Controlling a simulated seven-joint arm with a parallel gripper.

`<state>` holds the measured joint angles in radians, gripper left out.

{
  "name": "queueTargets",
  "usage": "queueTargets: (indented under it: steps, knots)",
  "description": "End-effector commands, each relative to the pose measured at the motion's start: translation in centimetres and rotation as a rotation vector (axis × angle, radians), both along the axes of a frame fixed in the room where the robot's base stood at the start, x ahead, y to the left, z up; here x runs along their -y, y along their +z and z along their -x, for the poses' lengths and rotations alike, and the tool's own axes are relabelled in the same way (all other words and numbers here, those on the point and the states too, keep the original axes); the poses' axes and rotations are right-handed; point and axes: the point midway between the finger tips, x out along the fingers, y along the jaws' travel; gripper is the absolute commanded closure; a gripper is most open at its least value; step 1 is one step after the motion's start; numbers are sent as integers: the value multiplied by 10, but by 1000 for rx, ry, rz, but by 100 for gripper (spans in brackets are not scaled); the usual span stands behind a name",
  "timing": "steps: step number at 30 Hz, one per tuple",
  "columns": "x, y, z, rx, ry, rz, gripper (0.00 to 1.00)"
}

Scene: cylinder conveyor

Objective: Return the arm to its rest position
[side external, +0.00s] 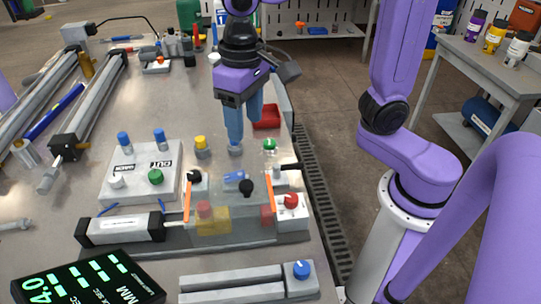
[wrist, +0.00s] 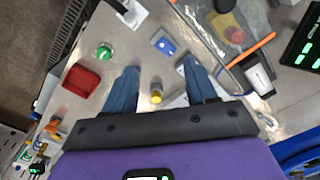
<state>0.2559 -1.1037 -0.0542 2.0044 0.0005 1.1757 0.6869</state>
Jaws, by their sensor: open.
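My gripper (side external: 246,128) hangs over the right part of the metal bench, its two blue fingers pointing down. In the wrist view the fingers (wrist: 158,70) are spread apart with nothing held between them. A yellow-capped knob (side external: 201,145) stands on the bench left of the fingers in the side view. In the wrist view this yellow cap (wrist: 155,97) shows in the gap between the fingers, below fingertip level. A small grey round piece (side external: 235,150) is just under the nearer fingertip in the side view; I cannot tell whether they touch.
A red tray (side external: 267,117) and a green button (side external: 270,145) are right of the fingers. A white block with buttons (side external: 143,172) is at left. A clear-covered fixture with orange bars (side external: 228,218) and a display (side external: 86,284) are in front. Bottles (side external: 186,20) stand behind.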

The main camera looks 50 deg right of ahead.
Motion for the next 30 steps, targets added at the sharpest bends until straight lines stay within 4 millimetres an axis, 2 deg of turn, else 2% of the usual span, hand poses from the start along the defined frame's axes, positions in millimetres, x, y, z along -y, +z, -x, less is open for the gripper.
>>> queueTargets:
  steps: [12, 18, 24, 30]
  knots:
    - [74, -41, 91, 11, 582, -2, 44]
    - [104, -59, 128, 17, 816, -3, 44]
    - [117, -67, 145, 21, 926, -4, 44]
    - [118, -68, 147, 21, 941, -4, 44]
